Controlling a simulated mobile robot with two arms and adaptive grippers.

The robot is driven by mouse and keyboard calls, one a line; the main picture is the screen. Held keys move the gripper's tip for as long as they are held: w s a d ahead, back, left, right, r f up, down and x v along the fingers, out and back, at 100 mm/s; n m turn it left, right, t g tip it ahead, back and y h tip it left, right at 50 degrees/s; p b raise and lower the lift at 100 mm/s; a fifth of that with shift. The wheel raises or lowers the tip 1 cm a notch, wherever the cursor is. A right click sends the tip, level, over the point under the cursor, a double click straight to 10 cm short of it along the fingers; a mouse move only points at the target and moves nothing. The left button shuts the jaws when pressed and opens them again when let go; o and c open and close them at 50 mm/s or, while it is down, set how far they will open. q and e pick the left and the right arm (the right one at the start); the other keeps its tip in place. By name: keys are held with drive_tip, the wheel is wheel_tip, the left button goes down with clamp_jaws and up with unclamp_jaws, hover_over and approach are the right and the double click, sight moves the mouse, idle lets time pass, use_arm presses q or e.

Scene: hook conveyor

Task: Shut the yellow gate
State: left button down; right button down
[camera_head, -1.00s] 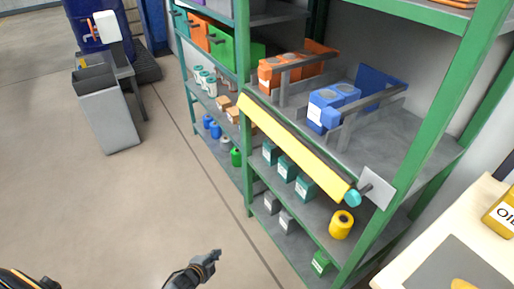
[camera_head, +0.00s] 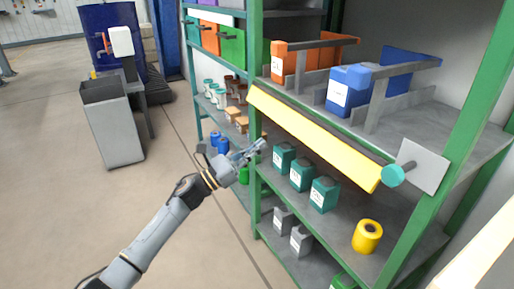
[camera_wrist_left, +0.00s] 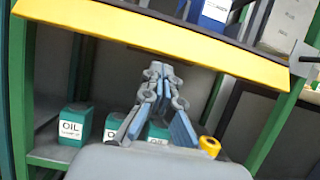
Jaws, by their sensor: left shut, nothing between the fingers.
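The yellow gate (camera_head: 312,137) is a long bar along the front edge of the middle shelf, slanting down to the right in the head view. A teal knob (camera_head: 392,176) and a grey plate (camera_head: 424,165) are at its right end. In the left wrist view the gate (camera_wrist_left: 165,38) crosses the top of the picture. My left gripper (camera_head: 260,147) is shut and empty, in front of the shelf and below the gate's left part. It also shows in the left wrist view (camera_wrist_left: 158,72), apart from the gate in the picture. My right gripper is not in view.
Teal oil cans (camera_head: 300,175) and a yellow canister (camera_head: 367,236) stand on the shelf below. Open floor lies left of the green rack (camera_head: 255,205).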

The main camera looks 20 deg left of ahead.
use_arm(q)
drive_tip(key=w+d+r, duration=0.2)
drive_tip(key=w+r, duration=0.1)
drive_tip(key=r, duration=0.2)
drive_tip(key=shift+w+d+r+p, duration=0.35)
drive_tip(key=shift+d+r+p, duration=0.05)
drive_tip(key=shift+p, duration=0.05)
idle(1.5)
